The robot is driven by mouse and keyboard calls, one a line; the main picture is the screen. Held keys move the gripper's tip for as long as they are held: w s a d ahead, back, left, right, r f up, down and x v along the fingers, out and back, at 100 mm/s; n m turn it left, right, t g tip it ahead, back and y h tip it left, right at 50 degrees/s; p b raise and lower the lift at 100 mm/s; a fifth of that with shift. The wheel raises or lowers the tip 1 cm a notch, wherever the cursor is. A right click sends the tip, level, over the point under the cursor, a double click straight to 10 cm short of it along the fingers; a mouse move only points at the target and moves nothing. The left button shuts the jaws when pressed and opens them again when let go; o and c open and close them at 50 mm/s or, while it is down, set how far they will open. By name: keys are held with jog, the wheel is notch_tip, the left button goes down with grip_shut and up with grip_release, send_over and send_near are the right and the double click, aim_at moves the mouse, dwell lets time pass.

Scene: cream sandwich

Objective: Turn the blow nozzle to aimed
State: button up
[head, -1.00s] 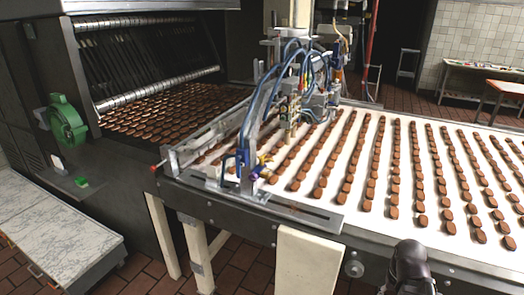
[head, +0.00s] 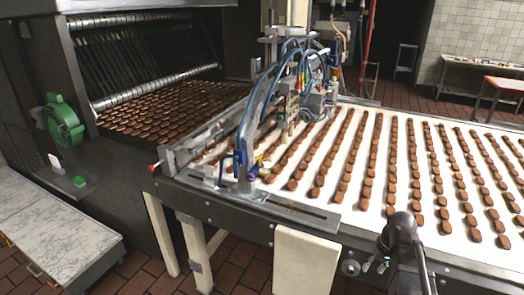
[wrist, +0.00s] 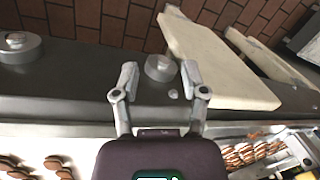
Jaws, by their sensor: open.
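A round metal boss (wrist: 160,67) on the conveyor side shows beyond the gap between the fingertips.
Rows of brown biscuits (head: 393,165) cover the white belt. A hose-carrying machine head (head: 305,85) stands over the belt's left part. A cream panel (head: 305,262) hangs below the front rail. A green wheel (head: 64,120) is on the dark machine at left. Brick floor is open in front.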

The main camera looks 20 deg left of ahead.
jog(key=w+a+r+n+g+y+p, duration=0.1)
jog(key=w+a+r+n+y+p, duration=0.1)
jog(key=w+a+r+n, duration=0.35)
jog(key=w+a+r+n+g+y+p, duration=0.1)
jog(key=w+a+r+n+p, duration=0.1)
jog(key=w+a, duration=0.55)
jog(key=w+a+r+n+g+y+p, duration=0.1)
jog(key=w+a+r+n+y+p, duration=0.15)
jog(key=w+a, duration=0.35)
jog(key=n+g+y+p, duration=0.3)
jog(key=n+g+p, duration=0.15)
jog(key=n, duration=0.75)
send_near(261, 154)
jog(key=v, duration=0.5)
jog(key=shift+w+a+f+g, duration=0.1)
jog(key=shift+a+f+g, duration=0.05)
jog(key=shift+f+g, duration=0.1)
jog(key=b+x, duration=0.5)
jog(key=x, duration=0.7)
jog(key=shift+b+x, duration=0.3)
jog(key=shift+x, duration=0.65)
jog(key=shift+r, duration=0.1)
